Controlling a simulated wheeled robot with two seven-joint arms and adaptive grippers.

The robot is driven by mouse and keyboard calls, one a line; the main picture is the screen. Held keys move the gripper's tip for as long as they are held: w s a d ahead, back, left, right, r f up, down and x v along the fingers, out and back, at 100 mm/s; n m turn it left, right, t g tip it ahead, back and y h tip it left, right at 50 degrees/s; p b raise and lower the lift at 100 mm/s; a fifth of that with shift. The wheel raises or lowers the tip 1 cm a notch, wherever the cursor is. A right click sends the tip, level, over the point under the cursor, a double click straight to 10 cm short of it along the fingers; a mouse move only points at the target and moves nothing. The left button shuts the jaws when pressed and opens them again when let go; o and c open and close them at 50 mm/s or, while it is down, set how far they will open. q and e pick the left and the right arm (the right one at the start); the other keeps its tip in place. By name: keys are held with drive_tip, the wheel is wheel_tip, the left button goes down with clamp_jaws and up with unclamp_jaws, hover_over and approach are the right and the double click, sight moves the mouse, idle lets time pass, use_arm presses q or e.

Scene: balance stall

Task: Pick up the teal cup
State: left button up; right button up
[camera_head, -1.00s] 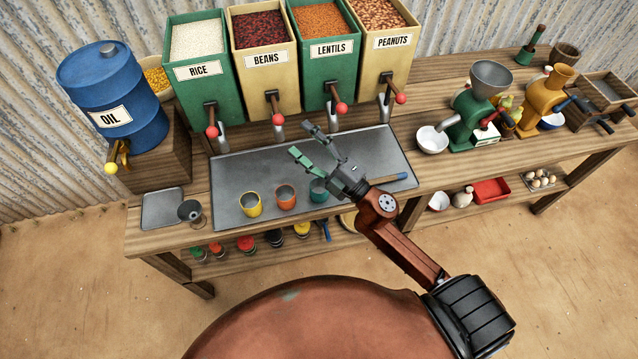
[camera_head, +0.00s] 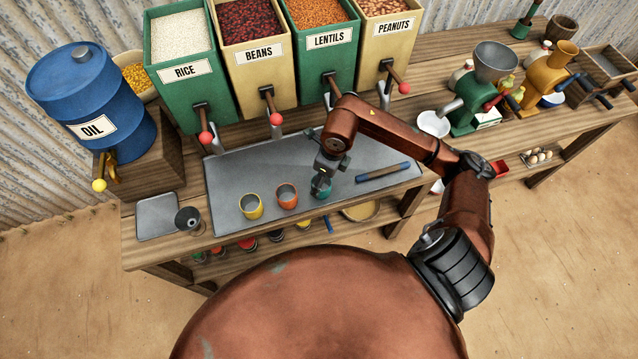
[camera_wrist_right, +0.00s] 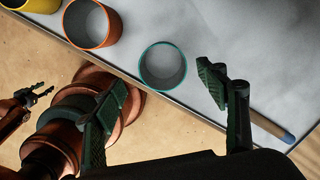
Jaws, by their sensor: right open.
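The teal cup (camera_head: 325,193) stands upright on the metal tray (camera_head: 240,170), rightmost in a row of cups, partly hidden by my right gripper (camera_head: 321,184) in the head view. In the right wrist view the teal cup (camera_wrist_right: 163,66) shows its round rim and grey, empty-looking inside. My right gripper (camera_wrist_right: 163,82) is open there, one finger to each side of the view, the cup showing in the gap just beyond the fingertips. I see no contact. A small dark gripper (camera_wrist_right: 36,98), apparently my left, shows at the left edge of the wrist view; its opening is unclear.
An orange cup (camera_head: 287,196) and a yellow cup (camera_head: 251,206) stand left of the teal cup. A blue-and-wood bar (camera_head: 383,172) lies on the tray to the right. Dispensers, including the lentils bin (camera_head: 325,50), stand behind. The tray's front edge runs close to the cups.

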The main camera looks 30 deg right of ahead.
wheel_tip(320, 180, down, 2)
drive_tip(key=f, duration=0.2)
drive_tip(key=w+f, duration=0.1)
drive_tip(key=f, duration=0.2)
drive_tip(key=shift+r, duration=0.1)
drive_tip(key=shift+c, duration=0.2)
drive_tip(key=c, duration=1.2)
drive_tip(key=shift+r, duration=0.1)
